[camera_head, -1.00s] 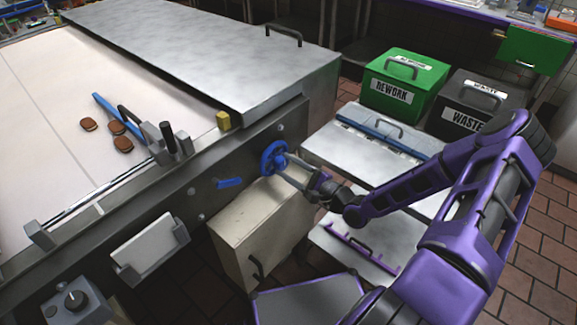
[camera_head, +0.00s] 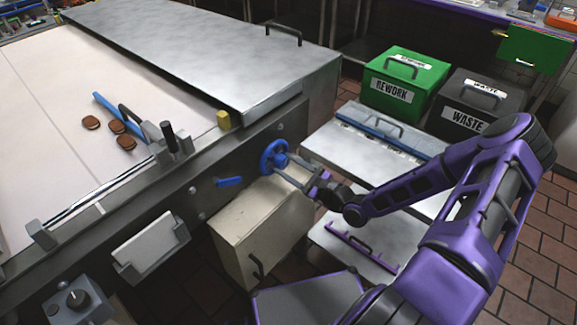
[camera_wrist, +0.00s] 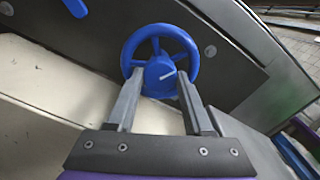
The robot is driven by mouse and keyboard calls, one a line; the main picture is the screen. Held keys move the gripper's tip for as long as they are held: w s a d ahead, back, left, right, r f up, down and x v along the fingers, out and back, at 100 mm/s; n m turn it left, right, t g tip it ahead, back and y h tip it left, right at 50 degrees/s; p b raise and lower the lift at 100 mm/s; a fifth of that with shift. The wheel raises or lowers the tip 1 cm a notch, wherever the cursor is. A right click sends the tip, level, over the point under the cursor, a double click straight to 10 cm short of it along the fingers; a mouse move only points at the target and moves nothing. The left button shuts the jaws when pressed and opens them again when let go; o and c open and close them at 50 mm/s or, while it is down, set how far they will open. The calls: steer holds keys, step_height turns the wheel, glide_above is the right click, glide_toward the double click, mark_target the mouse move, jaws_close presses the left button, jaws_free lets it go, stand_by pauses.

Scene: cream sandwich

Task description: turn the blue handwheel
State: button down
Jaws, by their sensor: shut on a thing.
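The blue handwheel (camera_head: 268,147) is mounted on the dark side panel of the conveyor machine. In the wrist view the handwheel (camera_wrist: 128,52) faces me, with its ring, spokes and a round hub carrying a short white mark, tilted. My gripper (camera_head: 283,164) reaches it from the right in the head view. In the wrist view its two fingers (camera_wrist: 160,78) lie on either side of the hub and are shut on it. The fingers cover small parts of the ring and hub.
A blue lever (camera_head: 229,182) sits left of the wheel on the panel. A beige box (camera_head: 235,235) stands just below. A metal table (camera_head: 350,155) is to the right, with the green REWORK bin (camera_head: 425,75) and dark WASTE bin (camera_head: 500,100) behind. Brown cookies (camera_head: 91,122) lie on the belt.

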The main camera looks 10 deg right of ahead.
steer(key=shift+c, duration=1.4)
jaws_free()
steer(key=v, duration=1.7)
steer(key=shift+s+d+p, duration=0.15)
steer(key=shift+s+p, duration=0.05)
steer(key=shift+p, duration=0.1)
